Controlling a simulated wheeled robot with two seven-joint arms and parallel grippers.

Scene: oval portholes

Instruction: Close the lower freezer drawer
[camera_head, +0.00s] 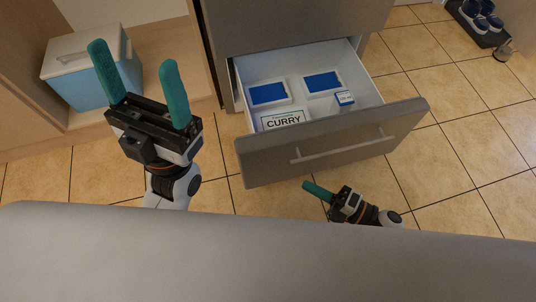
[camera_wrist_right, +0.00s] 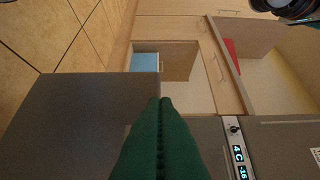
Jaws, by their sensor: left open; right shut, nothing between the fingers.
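The lower freezer drawer (camera_head: 336,142) is pulled out in the head view, with a grey front and a light bar handle (camera_head: 345,148). My left gripper (camera_head: 136,78) is open and empty, left of the drawer. My right gripper (camera_head: 308,187) is shut and empty, low in front of the drawer front and apart from the handle in the picture. In the right wrist view its green fingers (camera_wrist_right: 160,110) are together, over a grey panel (camera_wrist_right: 75,120).
A blue cooler box with a white lid (camera_head: 92,72) stands in a wooden shelf at left. The upper grey front (camera_head: 290,22) is above the drawer. Shoes on a dark mat (camera_head: 478,22) lie at far right. The tiled floor (camera_head: 450,130) on the right is clear.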

